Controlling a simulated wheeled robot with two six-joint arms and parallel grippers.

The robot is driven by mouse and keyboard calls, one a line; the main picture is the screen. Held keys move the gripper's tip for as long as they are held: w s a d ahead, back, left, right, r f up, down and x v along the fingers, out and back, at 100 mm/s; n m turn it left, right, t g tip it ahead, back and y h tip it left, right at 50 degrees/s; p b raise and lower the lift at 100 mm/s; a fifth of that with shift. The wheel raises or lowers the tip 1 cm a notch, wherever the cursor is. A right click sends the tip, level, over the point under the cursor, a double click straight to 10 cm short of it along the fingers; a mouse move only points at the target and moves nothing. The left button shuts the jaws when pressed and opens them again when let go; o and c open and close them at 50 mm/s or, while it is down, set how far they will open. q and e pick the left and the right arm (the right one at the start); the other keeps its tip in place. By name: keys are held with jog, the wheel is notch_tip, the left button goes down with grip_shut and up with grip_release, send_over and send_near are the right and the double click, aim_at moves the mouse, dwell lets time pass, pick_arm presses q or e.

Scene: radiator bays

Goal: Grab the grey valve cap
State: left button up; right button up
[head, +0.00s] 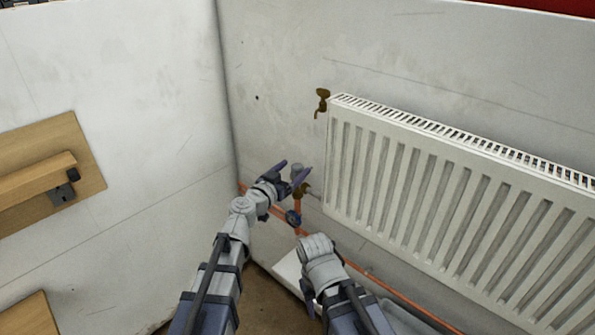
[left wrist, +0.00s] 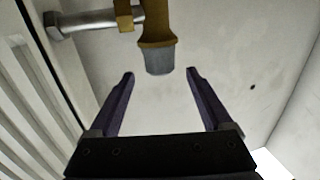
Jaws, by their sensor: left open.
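The grey valve cap (left wrist: 160,62) sits on the end of a brass valve body (left wrist: 155,25) in the left wrist view. In the head view the cap (head: 297,168) is on top of the valve beside the radiator's left end. My left gripper (head: 292,172) is open around the cap's sides in the head view. In the left wrist view my left gripper (left wrist: 160,76) has its fingertips apart, level with the cap's end, with a gap on each side. My right gripper (head: 308,292) is low in the head view, mostly hidden by its own wrist.
A white radiator (head: 430,190) fills the right side. Copper pipes (head: 400,298) run low along the wall. A wooden board with a handle (head: 85,150) is on the left wall. The wall above the valve is bare.

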aim_at(299, 165)
pick_arm(q)
jog(key=shift+f+b+x, duration=0.2)
jog(key=shift+b+x, duration=0.05)
jog(key=shift+x, duration=1.35)
jog(key=shift+f+b+x, duration=0.15)
jog(key=shift+b+x, duration=0.05)
jog(key=shift+x, duration=1.35)
grip_shut()
